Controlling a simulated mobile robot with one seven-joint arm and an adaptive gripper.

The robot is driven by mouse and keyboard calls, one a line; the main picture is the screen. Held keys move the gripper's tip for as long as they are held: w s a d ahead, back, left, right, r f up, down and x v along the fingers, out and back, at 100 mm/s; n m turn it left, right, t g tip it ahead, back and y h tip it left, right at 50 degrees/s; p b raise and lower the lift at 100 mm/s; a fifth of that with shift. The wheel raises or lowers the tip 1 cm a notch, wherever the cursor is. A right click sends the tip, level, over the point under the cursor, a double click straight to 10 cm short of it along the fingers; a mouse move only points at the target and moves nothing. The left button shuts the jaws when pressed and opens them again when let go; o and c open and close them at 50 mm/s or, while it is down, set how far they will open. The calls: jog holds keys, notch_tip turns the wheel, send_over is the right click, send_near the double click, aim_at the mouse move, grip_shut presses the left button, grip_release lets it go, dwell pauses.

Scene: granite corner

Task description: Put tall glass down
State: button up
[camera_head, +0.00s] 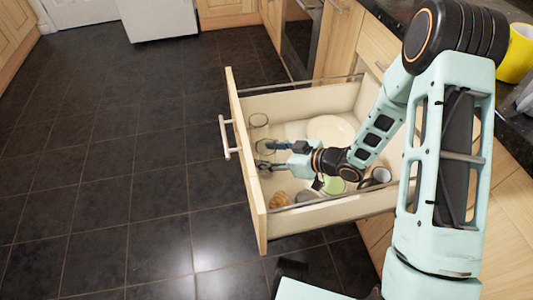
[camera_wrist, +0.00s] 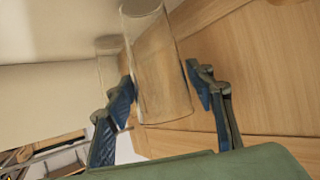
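The tall glass (camera_wrist: 160,70) is clear and stands between the two fingers of my gripper (camera_wrist: 160,92) in the wrist view. The tall glass shows there as a faint outline (camera_head: 265,146) at the fingertips. I cannot tell whether its base touches the drawer floor.
Another clear glass (camera_head: 258,120) stands behind it in the drawer. A pale plate (camera_head: 332,129), a green item (camera_head: 335,186), dark-rimmed cups (camera_head: 378,175) and a brown item (camera_head: 287,213) are also inside. A yellow container (camera_head: 518,55) stands on the dark counter.

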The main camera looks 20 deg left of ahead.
jog(key=shift+r, duration=0.1)
jog(key=shift+r, duration=0.25)
jog(key=p+v, duration=0.3)
jog(key=v, duration=0.8)
jog(key=shift+d+p, duration=0.4)
jog(key=shift+d, duration=0.05)
jog(key=shift+s, duration=0.1)
